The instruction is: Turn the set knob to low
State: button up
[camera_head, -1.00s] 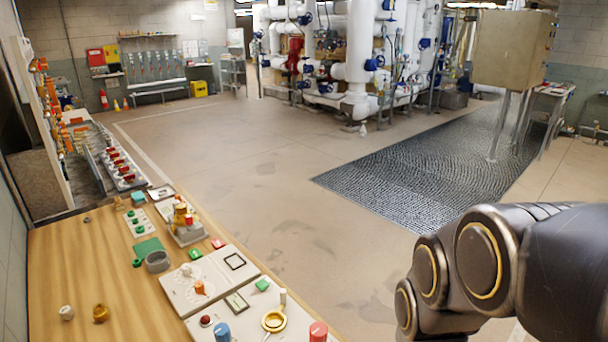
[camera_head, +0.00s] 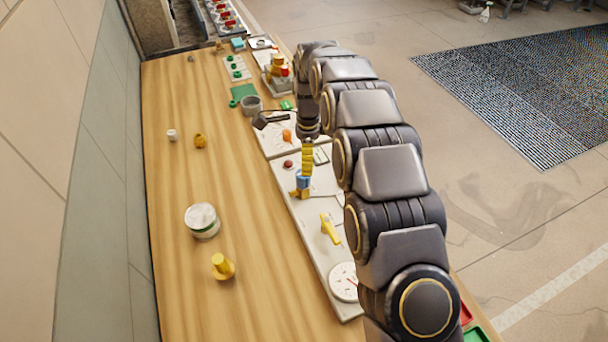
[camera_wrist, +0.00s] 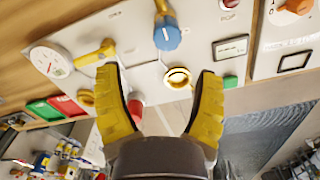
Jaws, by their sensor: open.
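No readable label tells which knob is the set knob. A blue knob (camera_head: 303,181) stands on the white panel (camera_head: 318,262); it also shows in the wrist view (camera_wrist: 168,36). An orange pointed knob (camera_head: 287,135) sits on the farther white plate and shows at the wrist view's top right (camera_wrist: 292,9). My gripper (camera_wrist: 158,72) is open and empty, its two yellow fingers wide apart facing the panel. Between the fingers appear a gold ring (camera_wrist: 178,78) and a red knob (camera_wrist: 136,108). The blue knob lies beyond the fingertips, apparently untouched.
A yellow lever (camera_head: 330,229) and a round gauge (camera_head: 344,281) are on the same panel. A white-topped jar (camera_head: 202,220) and a yellow piece (camera_head: 223,266) stand on the wooden bench (camera_head: 170,250). The bench's left part is mostly clear.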

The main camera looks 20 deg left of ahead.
aim_at(302, 180)
jog(key=shift+w+a+f+m, duration=0.15)
jog(key=shift+a+f+m, duration=0.15)
jog(key=shift+a+f, duration=0.4)
notch_tip(302, 180, down, 8)
jog(key=shift+r, duration=0.15)
jog(key=c, duration=1.1)
